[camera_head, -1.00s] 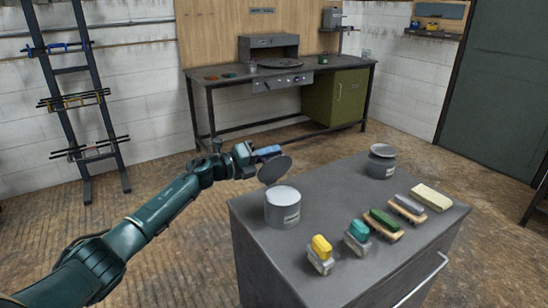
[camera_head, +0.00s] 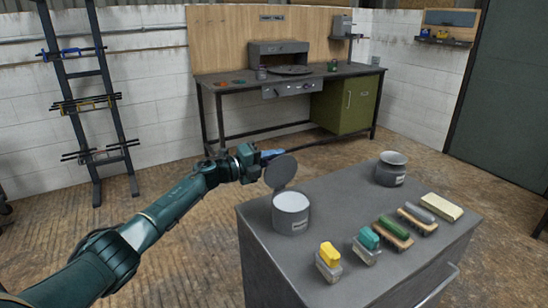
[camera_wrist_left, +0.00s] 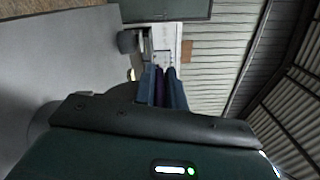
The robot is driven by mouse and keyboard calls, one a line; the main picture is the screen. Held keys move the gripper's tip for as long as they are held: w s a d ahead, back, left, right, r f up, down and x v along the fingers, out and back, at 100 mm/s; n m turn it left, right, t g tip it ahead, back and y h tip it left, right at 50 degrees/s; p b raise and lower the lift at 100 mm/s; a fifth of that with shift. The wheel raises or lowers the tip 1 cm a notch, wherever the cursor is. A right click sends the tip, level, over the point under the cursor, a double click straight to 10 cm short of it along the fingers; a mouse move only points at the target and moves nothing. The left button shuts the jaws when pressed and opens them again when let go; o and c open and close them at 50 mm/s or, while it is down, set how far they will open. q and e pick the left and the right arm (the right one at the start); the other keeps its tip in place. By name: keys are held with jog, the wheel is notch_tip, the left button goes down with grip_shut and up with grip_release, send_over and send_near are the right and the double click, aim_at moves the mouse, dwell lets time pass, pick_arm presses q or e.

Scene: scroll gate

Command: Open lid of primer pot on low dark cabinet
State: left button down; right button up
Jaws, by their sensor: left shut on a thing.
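The primer pot (camera_head: 291,222) is a grey can with a pale label, standing at the left end of the low dark cabinet (camera_head: 330,192). Its round grey lid (camera_head: 280,172) stands steeply tilted up at the back left edge, and the pale inside of the pot shows. My left gripper (camera_head: 271,154) is at the lid's upper edge, with its blue fingers shut on it. In the left wrist view the closed fingers (camera_wrist_left: 163,88) point away from the camera; the grip itself is partly hidden. My right gripper is out of view.
A second grey pot (camera_head: 391,169) stands at the cabinet's back right. Several brushes and blocks, including a yellow one (camera_head: 328,256) and a cream one (camera_head: 442,207), line the front. A workbench (camera_head: 285,82) stands behind, with open floor between.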

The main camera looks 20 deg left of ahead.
pick_arm(q)
jog(key=c, duration=1.5)
grip_release()
jog(key=b+v, duration=0.1)
jog(key=v, duration=1.2)
jog(key=shift+a, duration=0.1)
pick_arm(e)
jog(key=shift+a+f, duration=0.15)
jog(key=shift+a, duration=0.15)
